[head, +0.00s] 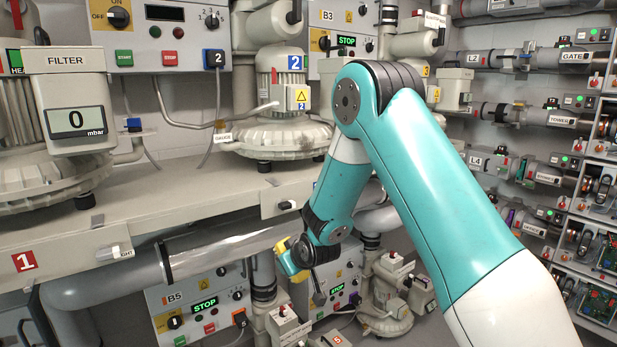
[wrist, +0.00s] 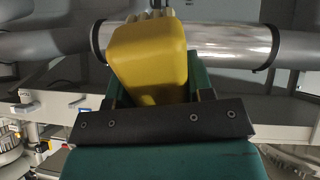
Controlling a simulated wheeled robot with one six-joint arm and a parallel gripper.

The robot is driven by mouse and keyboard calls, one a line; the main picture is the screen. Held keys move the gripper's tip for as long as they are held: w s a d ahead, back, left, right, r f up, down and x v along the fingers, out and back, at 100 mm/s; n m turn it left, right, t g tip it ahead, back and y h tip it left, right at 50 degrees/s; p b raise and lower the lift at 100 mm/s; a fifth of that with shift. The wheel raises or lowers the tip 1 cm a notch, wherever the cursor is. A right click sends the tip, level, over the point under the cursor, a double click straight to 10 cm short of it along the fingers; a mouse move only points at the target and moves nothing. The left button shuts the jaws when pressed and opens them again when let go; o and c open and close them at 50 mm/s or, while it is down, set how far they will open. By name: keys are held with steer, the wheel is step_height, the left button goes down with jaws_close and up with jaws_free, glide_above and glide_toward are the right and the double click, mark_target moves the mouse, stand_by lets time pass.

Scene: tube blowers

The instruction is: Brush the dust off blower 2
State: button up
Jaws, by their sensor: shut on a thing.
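Blower 2 (head: 282,135) stands on the bench shelf in the middle of the head view, a grey-white motor over a round housing with blue and yellow "2" labels. Its housing has dull brownish patches that look like dust. My gripper (head: 294,262) is low, below the front of the shelf and apart from the blower. It is shut on a yellow brush (wrist: 150,60), which fills the top middle of the wrist view. Pale bristle-like tips show at the brush's far end. Most of the gripper is small or hidden in the head view.
A filter box (head: 68,100) reading 0 mbar stands by blower 1 at left. A control box (head: 170,35) hangs behind the shelf (head: 150,195). A grey pipe (head: 215,248) runs below the shelf's front, close to my gripper. Racks of tubes (head: 530,60) are at right.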

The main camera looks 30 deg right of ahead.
steer(key=w+d+r+t+p, duration=0.1)
steer(key=w+d+r+t, duration=0.1)
steer(key=r, duration=0.3)
steer(key=w+d+r+t+p, duration=0.1)
steer(key=w+d+r+t, duration=0.1)
steer(key=r, duration=0.4)
steer(key=t+h+p, duration=0.2)
steer(key=t, duration=0.2)
glide_toward(293, 149)
steer(key=shift+m, duration=0.4)
steer(key=shift+w+d+p, duration=0.15)
steer(key=shift+w+p, duration=0.9)
steer(key=shift+w, duration=0.05)
steer(key=shift+w+d+p, duration=0.2)
steer(key=shift+w+p, duration=0.85)
steer(key=shift+w, duration=0.1)
steer(key=shift+w+d+b, duration=0.15)
steer(key=shift+w+b, duration=0.15)
steer(key=shift+w, duration=0.9)
